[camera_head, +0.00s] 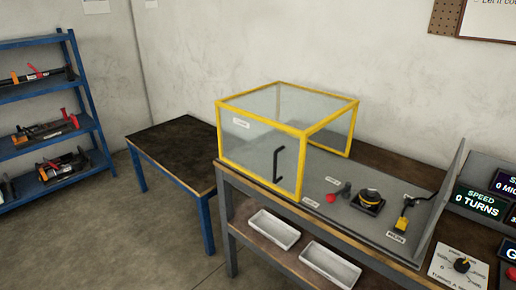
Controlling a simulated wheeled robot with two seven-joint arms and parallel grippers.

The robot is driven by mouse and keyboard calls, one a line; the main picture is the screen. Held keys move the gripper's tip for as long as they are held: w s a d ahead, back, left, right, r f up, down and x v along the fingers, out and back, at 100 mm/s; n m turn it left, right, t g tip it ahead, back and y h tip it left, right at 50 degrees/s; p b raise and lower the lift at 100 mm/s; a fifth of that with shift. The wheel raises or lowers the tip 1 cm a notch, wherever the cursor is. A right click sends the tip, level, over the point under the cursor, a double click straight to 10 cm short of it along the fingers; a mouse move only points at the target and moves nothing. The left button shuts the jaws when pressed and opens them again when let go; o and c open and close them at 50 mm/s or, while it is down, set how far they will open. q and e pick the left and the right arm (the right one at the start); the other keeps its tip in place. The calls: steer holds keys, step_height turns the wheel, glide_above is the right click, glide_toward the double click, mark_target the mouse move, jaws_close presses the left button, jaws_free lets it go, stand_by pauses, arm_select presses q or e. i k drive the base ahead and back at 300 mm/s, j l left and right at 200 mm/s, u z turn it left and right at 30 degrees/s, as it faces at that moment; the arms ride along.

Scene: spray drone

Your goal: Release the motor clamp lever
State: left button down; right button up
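On the grey bench panel (365,222) a round black part with a yellow band (370,197) sits on a dark square base; it looks like the motor. To its left is a small lever with a red knob (331,198) next to a grey block (345,188). To its right stands a black-and-yellow handled part (404,216) with a white label in front. The labels are too small to read, so I cannot tell for sure which part is the clamp lever. Neither of my grippers shows in the head view.
A yellow-framed clear box (301,131) with a black handle stands left of these parts. A clear upright panel (442,203) and a dial plate (459,266) are at the right. White trays (273,229) lie on the lower shelf. A dark side table (176,152) and blue rack (40,85) stand left.

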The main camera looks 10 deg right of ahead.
mark_target(339, 193)
steer(key=i+j, duration=0.1)
steer(key=j, duration=0.15)
steer(key=i+j, duration=0.15)
steer(key=j+z, duration=0.25)
steer(key=z, duration=2.5)
steer(key=j, duration=0.1)
